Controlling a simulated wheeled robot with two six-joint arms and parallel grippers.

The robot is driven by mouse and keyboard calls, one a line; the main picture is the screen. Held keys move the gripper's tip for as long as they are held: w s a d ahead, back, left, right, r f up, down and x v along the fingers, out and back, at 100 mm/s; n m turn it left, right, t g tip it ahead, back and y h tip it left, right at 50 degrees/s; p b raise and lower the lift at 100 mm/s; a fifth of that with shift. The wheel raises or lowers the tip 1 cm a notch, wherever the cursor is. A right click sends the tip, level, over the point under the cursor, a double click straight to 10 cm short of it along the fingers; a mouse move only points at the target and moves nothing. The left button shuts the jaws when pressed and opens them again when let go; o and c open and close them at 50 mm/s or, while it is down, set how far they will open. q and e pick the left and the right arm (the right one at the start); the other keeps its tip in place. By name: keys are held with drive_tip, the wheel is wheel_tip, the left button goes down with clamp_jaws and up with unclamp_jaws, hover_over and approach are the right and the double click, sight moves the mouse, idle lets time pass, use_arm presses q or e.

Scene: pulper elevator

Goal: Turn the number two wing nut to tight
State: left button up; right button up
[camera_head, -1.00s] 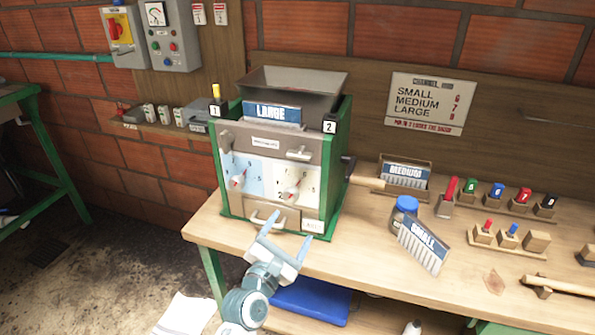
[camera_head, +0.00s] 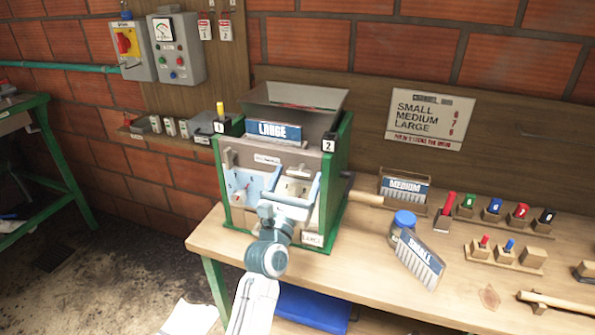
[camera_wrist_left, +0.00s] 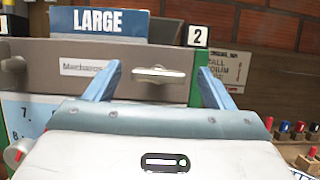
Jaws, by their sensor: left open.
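The number two wing nut is a pale metal bar lying roughly level on the grey front panel of the machine (camera_head: 268,160), below the black "2" tag (camera_head: 328,144). In the left wrist view the wing nut (camera_wrist_left: 158,74) sits between my fingertips, with a gap on each side. My left gripper (camera_head: 296,173) is open and points at the panel, with its fingers on either side of the nut. I cannot tell how far the fingertips are from the panel. The gripper hides part of the right dial. My right gripper is not in view.
A second wing nut (camera_head: 228,158) stands upright at the panel's left side. A "LARGE" plate (camera_head: 273,131) sits above the panel. To the right on the bench (camera_head: 375,270) are a blue-lidded jar (camera_head: 404,220), a "SMALL" plate (camera_head: 418,260) and colored, numbered blocks.

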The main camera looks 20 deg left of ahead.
use_arm(q)
drive_tip(key=shift+w+r, duration=0.15)
drive_tip(key=shift+w, duration=0.3)
drive_tip(key=shift+c, duration=0.3)
drive_tip(key=c, duration=0.9)
